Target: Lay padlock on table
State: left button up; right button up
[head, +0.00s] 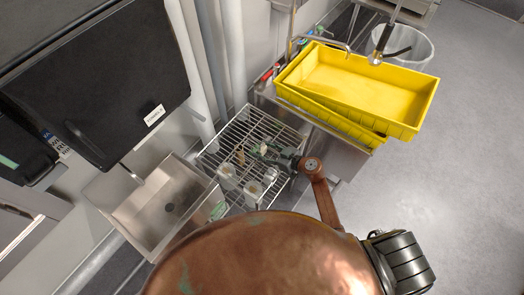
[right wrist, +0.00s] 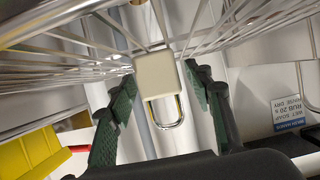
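The padlock (right wrist: 156,76) has a pale cream body and a shiny metal shackle. In the right wrist view it is at the middle, its shackle pointing down the picture, toward my palm. The two green-padded fingers of my right gripper (right wrist: 160,84) are on either side of its body, very close; I cannot tell if both touch it. In the head view my right gripper (head: 262,152) is low over the wire rack (head: 247,121), with a small pale shape (head: 263,148), likely the padlock, at its fingers. My left gripper is not in view.
White jars (head: 227,173) and a small brown item (head: 240,155) stand on the rack near my right gripper. A steel sink (head: 165,205) is at the left. Stacked yellow bins (head: 365,84) are at the upper right. A dark wall box (head: 100,85) is at the upper left.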

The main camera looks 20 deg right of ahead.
jog(key=c, duration=1.2)
jog(key=shift+o, duration=0.2)
jog(key=shift+r, duration=0.1)
